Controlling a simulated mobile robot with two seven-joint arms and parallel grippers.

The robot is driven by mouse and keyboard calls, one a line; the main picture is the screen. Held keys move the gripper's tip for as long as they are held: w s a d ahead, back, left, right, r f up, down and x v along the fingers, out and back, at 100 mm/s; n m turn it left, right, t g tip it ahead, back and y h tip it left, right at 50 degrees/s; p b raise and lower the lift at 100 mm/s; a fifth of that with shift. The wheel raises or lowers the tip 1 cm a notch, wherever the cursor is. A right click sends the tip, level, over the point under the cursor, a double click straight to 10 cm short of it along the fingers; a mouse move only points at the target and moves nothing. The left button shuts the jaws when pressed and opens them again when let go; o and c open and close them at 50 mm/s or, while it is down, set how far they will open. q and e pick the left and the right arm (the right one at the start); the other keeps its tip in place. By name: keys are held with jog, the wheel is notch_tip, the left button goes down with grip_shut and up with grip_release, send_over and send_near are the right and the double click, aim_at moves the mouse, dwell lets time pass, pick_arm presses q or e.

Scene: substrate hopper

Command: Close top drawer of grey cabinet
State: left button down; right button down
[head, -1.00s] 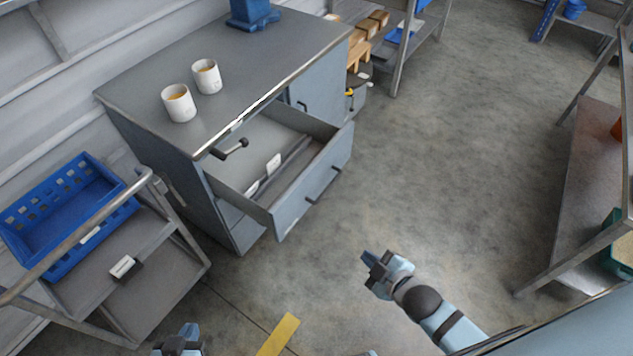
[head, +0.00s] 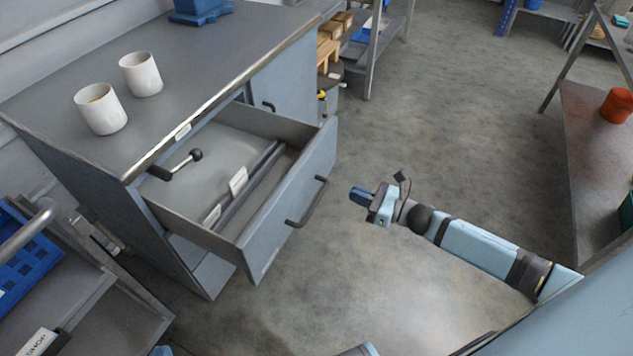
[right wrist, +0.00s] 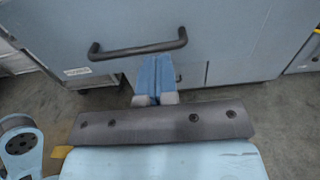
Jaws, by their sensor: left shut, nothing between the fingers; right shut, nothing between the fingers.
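The grey cabinet (head: 80,165) stands at the left in the head view. Its top drawer (head: 292,205) is pulled far out, with a dark bar handle (head: 308,202) on its front. The drawer front also fills much of the right wrist view (right wrist: 230,40), its handle (right wrist: 140,49) across the upper middle. My right gripper (head: 358,196) is shut and empty, in front of the drawer front and apart from it. Its fingers show together in the right wrist view (right wrist: 154,78).
Two white cups (head: 101,108) stand on the cabinet top. A black-knobbed lever (head: 182,164) shows over the drawer opening. A cart with a blue crate (head: 18,262) is at the lower left. A shelf (head: 590,150) stands at the right. The floor before the drawer is clear.

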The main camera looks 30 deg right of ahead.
aim_at(310, 177)
jog(key=x, duration=0.9)
jog(key=shift+w+a+b, duration=0.2)
jog(key=shift+w+b, duration=0.15)
jog(key=shift+w+a+f, duration=0.1)
jog(key=shift+w+a, duration=0.3)
jog(key=shift+w, duration=0.05)
pick_arm(q)
jog(key=shift+w+r, duration=0.1)
jog(key=shift+w, duration=0.15)
